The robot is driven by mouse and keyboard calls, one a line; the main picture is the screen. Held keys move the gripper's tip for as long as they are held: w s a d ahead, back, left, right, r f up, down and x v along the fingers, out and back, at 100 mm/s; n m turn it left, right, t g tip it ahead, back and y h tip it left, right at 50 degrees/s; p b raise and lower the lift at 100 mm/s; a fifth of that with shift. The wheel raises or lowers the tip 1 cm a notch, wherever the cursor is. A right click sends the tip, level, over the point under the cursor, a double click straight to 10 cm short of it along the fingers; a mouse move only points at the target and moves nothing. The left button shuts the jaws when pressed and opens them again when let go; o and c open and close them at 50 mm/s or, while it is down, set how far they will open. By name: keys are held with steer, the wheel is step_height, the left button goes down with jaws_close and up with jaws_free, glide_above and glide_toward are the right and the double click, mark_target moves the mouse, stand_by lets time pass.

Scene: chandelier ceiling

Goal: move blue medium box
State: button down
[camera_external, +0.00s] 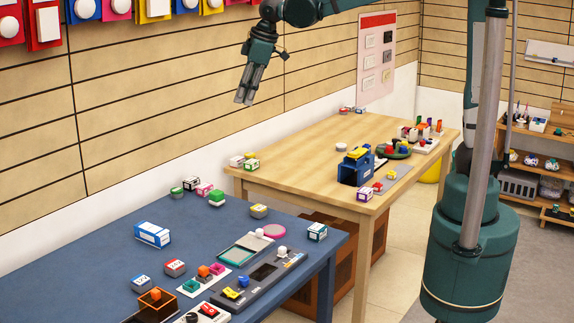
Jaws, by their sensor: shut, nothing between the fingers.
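A blue and white medium-sized box (153,234) lies on the blue table (100,262), toward its back left. It is apart from the other items there. A darker blue, open-fronted box (355,167) with a yellow thing on top stands on the wooden table. My gripper (243,101) hangs in the air at the upper middle, well above both tables, pointing down. Its fingers are together and nothing is between them. It is apart from both blue boxes.
Small boxes (204,190) stand along the blue table's back edge. Trays and coloured blocks (238,292) fill its front right. The wooden table (290,150) has a wide clear area at its middle. A slatted wall (150,100) rises behind both tables.

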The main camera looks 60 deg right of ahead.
steer(key=w+a+f+n+g, duration=0.1)
steer(key=w+a+f+n, duration=0.2)
steer(key=a, duration=0.4)
steer(key=w+a+f, duration=0.4)
steer(key=w+a, duration=0.2)
steer(key=a, duration=0.1)
steer(key=w+a+f+n+g, duration=0.1)
steer(key=w+a+f+n, duration=0.1)
steer(key=w+a+f, duration=0.3)
steer(key=w+a+f+n, duration=0.1)
steer(key=a+f+n, duration=0.1)
steer(key=a+f, duration=0.6)
steer(key=w+a+f+n+g+h, duration=0.1)
steer(key=a+f+n, duration=0.1)
steer(key=a+f, duration=0.6)
steer(key=a, duration=0.6)
steer(key=shift+w+n+g+p, duration=0.3)
steer(key=shift+f, duration=0.25)
